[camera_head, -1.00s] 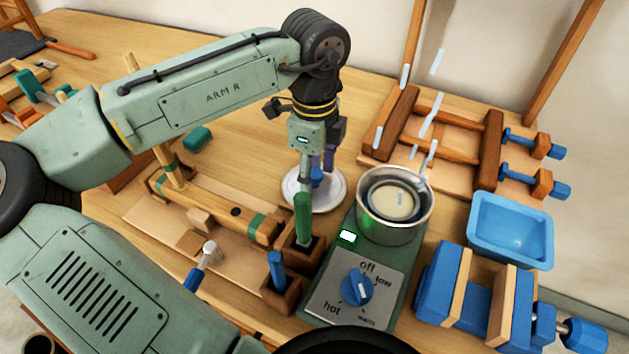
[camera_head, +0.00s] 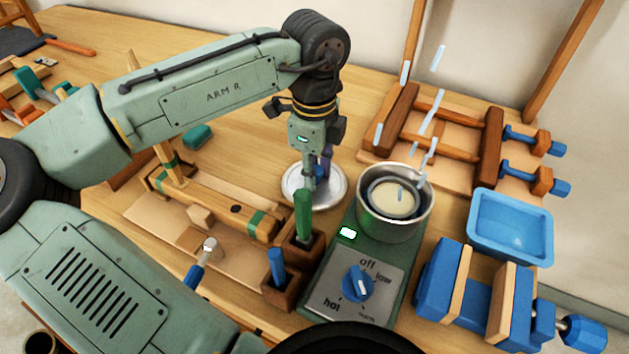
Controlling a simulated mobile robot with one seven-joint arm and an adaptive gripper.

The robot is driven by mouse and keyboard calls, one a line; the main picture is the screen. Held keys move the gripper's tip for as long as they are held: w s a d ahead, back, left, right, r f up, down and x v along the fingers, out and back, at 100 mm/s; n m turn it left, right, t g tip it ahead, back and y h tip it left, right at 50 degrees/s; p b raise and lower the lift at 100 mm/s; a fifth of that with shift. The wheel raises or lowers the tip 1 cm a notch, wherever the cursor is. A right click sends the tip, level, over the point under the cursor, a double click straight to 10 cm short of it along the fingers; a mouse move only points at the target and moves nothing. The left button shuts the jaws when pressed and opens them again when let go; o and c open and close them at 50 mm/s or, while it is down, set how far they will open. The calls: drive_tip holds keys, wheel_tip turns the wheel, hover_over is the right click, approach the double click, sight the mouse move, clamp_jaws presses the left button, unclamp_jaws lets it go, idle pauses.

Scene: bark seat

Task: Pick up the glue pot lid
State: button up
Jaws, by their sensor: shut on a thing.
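The glue pot lid (camera_head: 333,195) is a pale silver disc on the bench, left of and behind the glue pot (camera_head: 372,222). My gripper (camera_head: 314,179) points down over the lid's middle and is shut on its blue knob, which the fingers now mostly hide. The lid looks level; I cannot tell whether it is clear of the bench. The metal pot sits uncovered on the green heater (camera_head: 325,295), with cream-coloured glue inside and pale wisps above it.
A green-handled tool (camera_head: 303,215) stands upright in a wooden holder close in front of the lid. A blue-handled tool (camera_head: 277,268) stands nearer. A blue tray (camera_head: 507,225) and blue clamp (camera_head: 445,290) lie right. A wooden frame (camera_head: 430,125) lies behind the pot.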

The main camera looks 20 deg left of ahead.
clamp_jaws()
wheel_tip(320, 180, up, 10)
drive_tip(key=shift+b, duration=0.65)
idle(0.5)
